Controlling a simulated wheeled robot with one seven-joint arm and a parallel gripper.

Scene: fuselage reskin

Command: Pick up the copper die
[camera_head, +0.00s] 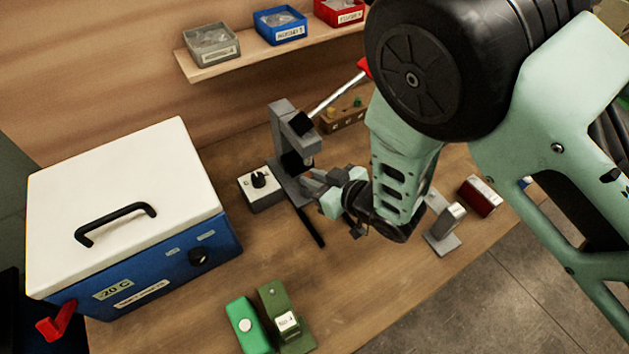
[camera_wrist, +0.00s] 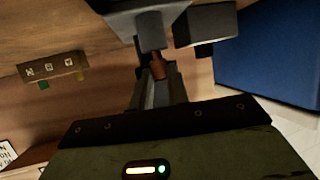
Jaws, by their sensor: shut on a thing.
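The copper die (camera_wrist: 158,66) is a small copper-brown cylinder in the wrist view, between the tips of my gripper (camera_wrist: 158,82). My gripper is shut on it. The die sits directly below the ram of a grey press (camera_wrist: 150,28); I cannot tell whether they touch. In the head view my gripper (camera_head: 312,184) is at the foot of the grey press (camera_head: 283,125), just right of its column. The die is hidden there by the fingers and press.
A white and blue cold box (camera_head: 130,190) stands left. A grey knob box (camera_head: 262,192) is beside the press. Green cases (camera_head: 247,325) lie in front. A metal stand (camera_head: 443,240) and a red block (camera_head: 480,196) are right. A wooden rack (camera_head: 345,115) stands behind.

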